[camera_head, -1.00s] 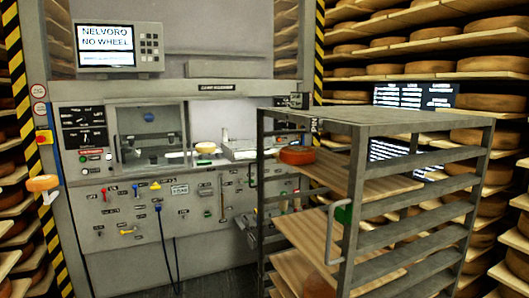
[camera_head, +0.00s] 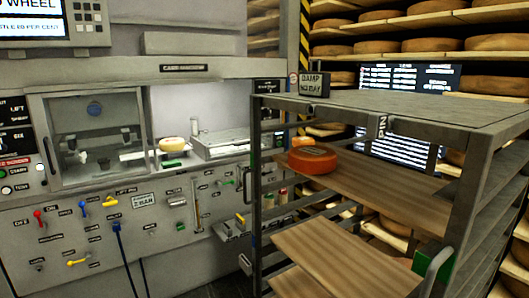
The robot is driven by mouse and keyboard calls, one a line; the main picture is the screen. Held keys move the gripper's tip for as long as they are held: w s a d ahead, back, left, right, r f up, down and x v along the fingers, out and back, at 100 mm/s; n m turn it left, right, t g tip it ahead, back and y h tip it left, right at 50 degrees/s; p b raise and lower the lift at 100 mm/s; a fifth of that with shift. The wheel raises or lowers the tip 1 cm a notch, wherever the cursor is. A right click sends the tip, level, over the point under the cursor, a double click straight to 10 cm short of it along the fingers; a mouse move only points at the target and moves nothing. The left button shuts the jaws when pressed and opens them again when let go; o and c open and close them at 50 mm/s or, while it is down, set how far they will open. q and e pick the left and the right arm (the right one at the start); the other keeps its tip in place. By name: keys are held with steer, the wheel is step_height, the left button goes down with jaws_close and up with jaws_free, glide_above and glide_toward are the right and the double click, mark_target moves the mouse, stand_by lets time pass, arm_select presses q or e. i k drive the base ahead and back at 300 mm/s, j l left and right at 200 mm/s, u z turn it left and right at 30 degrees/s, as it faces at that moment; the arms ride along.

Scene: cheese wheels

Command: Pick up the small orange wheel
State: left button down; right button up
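An orange-red cheese wheel (camera_head: 313,161) lies flat on the upper wooden board (camera_head: 385,190) of a grey metal rack, near the board's left end. A smaller orange piece (camera_head: 302,142) shows at its upper back edge; I cannot tell whether it rests on the wheel or stands behind it. A pale yellow wheel (camera_head: 172,144) sits on the machine's ledge at the left. Neither of my grippers is in view.
The rack's grey top (camera_head: 400,105) overhangs the upper board. A lower board (camera_head: 335,255) juts out to the left below. A grey machine panel (camera_head: 100,215) with levers and a glazed chamber fills the left. Shelves of brown wheels (camera_head: 400,45) stand behind.

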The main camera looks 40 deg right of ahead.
mark_target(307, 160)
steer(key=i+j+z, duration=0.15)
steer(key=i, duration=0.25)
steer(key=i+z, duration=0.1)
steer(key=i, duration=0.25)
steer(key=i+j+z, duration=0.25)
steer(key=i+z, duration=0.15)
steer(key=z, duration=0.15)
steer(key=i+j+z, duration=0.2)
steer(key=z, duration=0.25)
steer(key=i+j+z, duration=0.25)
steer(key=z, duration=0.15)
steer(key=i+j+z, duration=0.15)
steer(key=j+z, duration=0.25)
steer(key=i+j+z, duration=0.15)
steer(key=j+z, duration=0.25)
steer(key=l, duration=0.1)
